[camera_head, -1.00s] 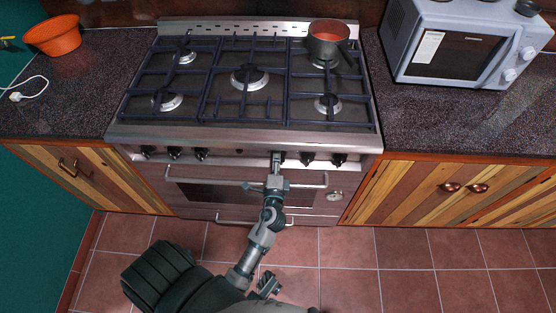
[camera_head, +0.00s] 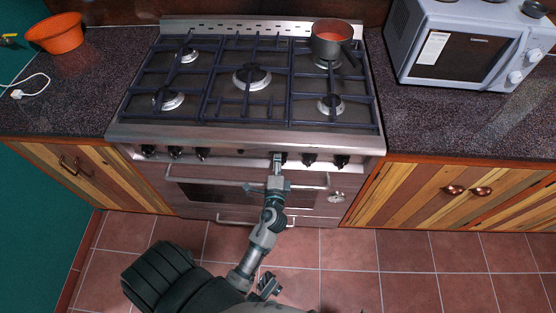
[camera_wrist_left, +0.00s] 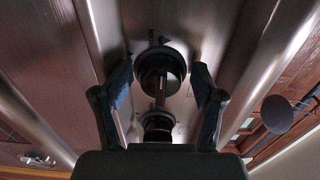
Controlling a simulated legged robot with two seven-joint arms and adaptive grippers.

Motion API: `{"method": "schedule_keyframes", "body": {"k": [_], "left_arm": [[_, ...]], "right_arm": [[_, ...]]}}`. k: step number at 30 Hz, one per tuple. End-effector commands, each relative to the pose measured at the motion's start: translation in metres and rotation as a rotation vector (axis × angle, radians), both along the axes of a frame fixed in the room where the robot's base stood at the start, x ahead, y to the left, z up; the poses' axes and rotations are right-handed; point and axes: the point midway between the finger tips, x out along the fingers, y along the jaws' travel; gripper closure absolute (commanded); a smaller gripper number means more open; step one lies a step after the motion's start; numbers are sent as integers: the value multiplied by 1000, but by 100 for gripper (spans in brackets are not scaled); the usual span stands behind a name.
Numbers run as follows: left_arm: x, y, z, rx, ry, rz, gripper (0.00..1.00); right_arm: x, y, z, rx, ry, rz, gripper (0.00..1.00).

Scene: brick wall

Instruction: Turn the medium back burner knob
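A row of black knobs runs along the stove's front panel (camera_head: 230,152). My left gripper (camera_head: 277,160) is up against this panel, right of its middle, and hides part of the knob there. In the left wrist view a round black knob (camera_wrist_left: 162,66) lies between the spread fingers of the left gripper (camera_wrist_left: 160,88), with a gap on each side. A second dark round knob (camera_wrist_left: 158,127) shows nearer the wrist. I cannot tell which burner each knob serves. My right gripper cannot be made out.
The oven door handle (camera_head: 300,180) runs just below the knobs, close to my left wrist. A red-filled pot (camera_head: 333,40) stands on the back right burner. A microwave (camera_head: 470,45) and an orange bowl (camera_head: 55,33) are on the counters.

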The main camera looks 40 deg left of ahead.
Motion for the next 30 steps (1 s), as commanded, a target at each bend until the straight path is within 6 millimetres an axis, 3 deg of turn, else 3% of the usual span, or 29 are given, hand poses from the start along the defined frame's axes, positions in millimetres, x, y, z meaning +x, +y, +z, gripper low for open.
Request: {"method": "schedule_keyframes", "body": {"k": [10,21,30], "left_arm": [[-6,-4,-3,-2,5,0,29],[-53,-33,-3,-1,5,0,29],[-68,-42,-2,-1,3,0,29]], "right_arm": [[0,0,-1,0,0,0,60],[0,0,0,0,0,0,60],[0,0,0,0,1,0,60]]}}
